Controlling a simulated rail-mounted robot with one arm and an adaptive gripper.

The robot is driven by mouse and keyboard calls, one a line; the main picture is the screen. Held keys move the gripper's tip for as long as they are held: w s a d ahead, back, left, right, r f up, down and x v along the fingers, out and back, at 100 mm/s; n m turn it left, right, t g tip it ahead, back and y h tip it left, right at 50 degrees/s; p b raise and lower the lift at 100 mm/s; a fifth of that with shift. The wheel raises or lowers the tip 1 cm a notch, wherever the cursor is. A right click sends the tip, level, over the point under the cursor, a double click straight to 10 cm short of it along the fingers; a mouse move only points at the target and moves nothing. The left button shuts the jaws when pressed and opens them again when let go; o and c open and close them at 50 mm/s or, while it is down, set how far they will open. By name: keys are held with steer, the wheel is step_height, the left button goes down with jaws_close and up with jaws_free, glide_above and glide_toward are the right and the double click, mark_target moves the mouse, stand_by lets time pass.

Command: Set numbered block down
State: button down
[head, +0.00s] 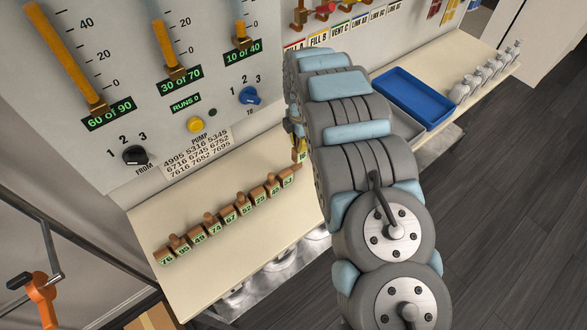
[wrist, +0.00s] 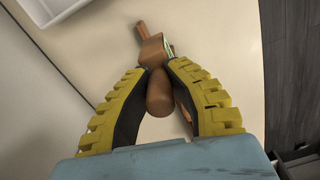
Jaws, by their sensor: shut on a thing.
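In the wrist view my gripper (wrist: 155,74) has its two yellow ribbed fingers closed around the rounded brown knob of a wooden numbered block (wrist: 151,50). The block's number cannot be read there. In the head view my arm hides most of the gripper; a block (head: 302,156) with a green-edged label shows just beside the arm, at the right end of a row of numbered blocks (head: 214,227). The row stands on the cream table (head: 235,262), with labels such as 76, 49, 74 and 67. I cannot tell whether the held block touches the table.
A grey panel with sliders, knobs and a number list (head: 196,152) stands behind the table. A blue tray (head: 413,98) and several small silvery pieces (head: 486,71) lie to the right. A white tray (wrist: 62,22) shows in the wrist view. The table's front left is clear.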

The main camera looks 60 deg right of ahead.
steer(key=shift+a+f, duration=0.1)
steer(key=shift+f, duration=4.65)
steer(key=shift+f, duration=0.2)
steer(key=c, duration=1.1)
jaws_free()
steer(key=shift+r, duration=0.1)
steer(key=shift+r, duration=6.1)
